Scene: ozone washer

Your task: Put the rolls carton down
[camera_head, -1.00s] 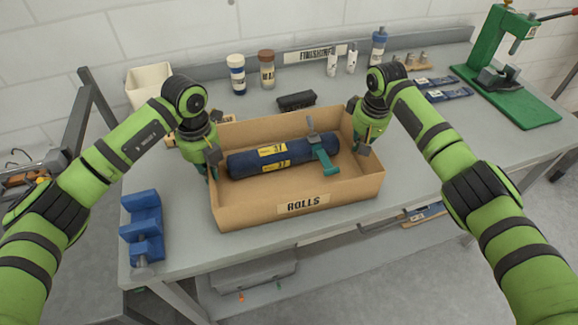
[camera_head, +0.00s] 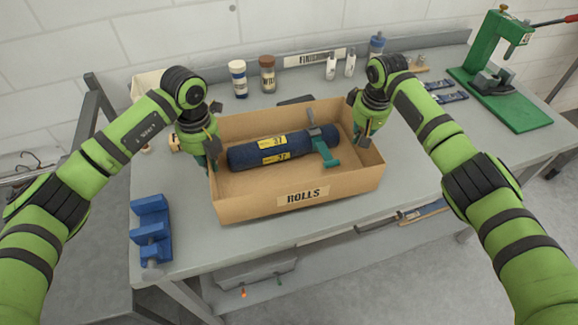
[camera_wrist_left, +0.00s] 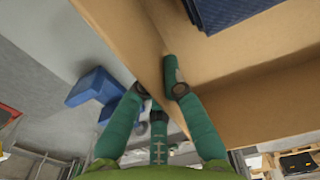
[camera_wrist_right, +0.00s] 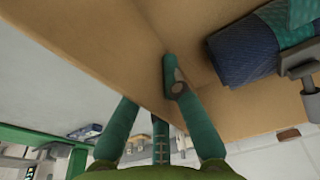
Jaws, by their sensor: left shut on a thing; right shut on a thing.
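The rolls carton (camera_head: 255,203), an open brown box labelled "ROLLS", is level over the workbench. A dark blue roll (camera_head: 245,156) with yellow labels lies inside, with a teal and grey clamp-like tool (camera_head: 326,152) across its right end. My left gripper (camera_head: 212,163) is shut on the carton's left wall. In the left wrist view one finger is inside the wall (camera_wrist_left: 148,60) and one outside. My right gripper (camera_head: 362,142) is shut on the right wall, which the right wrist view also shows between the fingers (camera_wrist_right: 145,75). Whether the carton's underside touches the bench is hidden.
A blue block-like fixture (camera_head: 151,230) stands left of the carton on the workbench (camera_head: 195,245). Two jars (camera_head: 267,74), white bottles (camera_head: 331,67) and a dark object (camera_head: 296,100) are behind. A green press (camera_head: 500,75) stands far right.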

